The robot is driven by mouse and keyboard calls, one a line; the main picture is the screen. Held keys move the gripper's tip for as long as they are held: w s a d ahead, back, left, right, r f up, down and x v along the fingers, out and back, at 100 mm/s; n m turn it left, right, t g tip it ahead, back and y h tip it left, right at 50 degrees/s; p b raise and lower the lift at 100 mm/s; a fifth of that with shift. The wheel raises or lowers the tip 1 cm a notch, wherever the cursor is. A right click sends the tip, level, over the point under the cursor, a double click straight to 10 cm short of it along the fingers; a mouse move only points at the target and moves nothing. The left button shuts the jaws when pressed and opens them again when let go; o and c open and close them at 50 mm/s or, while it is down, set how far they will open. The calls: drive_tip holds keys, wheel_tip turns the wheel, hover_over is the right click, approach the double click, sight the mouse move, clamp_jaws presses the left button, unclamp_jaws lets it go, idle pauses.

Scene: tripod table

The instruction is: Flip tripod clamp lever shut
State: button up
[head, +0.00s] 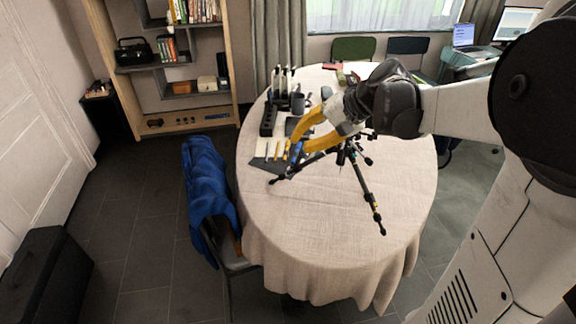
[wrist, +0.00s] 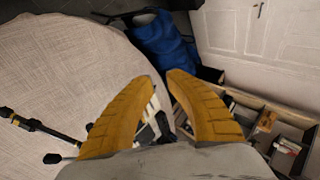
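A black tripod (head: 366,188) stands on the round table with its legs spread; its upper part is partly hidden behind my gripper and arm. One dark tripod leg (wrist: 38,126) shows at the lower left of the wrist view, outside my fingers. The clamp lever cannot be made out in either view. My gripper (head: 298,143) has two yellow fingers pointing left over the table, above and left of the tripod's middle in the head view. In the wrist view my gripper (wrist: 161,79) is open, with a gap between the fingertips and nothing held.
The table (head: 310,240) has a pale cloth, clear at the front. A dark rack (head: 270,117), a mug (head: 298,103) and pale tools stand or lie at the table's left. A chair with a blue jacket (head: 207,190) stands close to the left edge.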

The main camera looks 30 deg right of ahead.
drive_tip(key=s+a+n+h, duration=0.2)
drive_tip(key=s+a, duration=0.5)
drive_tip(key=shift+s+a+n+g+h+p, duration=0.3)
drive_tip(key=shift+a+g+h+p, duration=0.05)
drive_tip(key=shift+g+h+p, duration=0.05)
drive_tip(key=shift+r, duration=0.1)
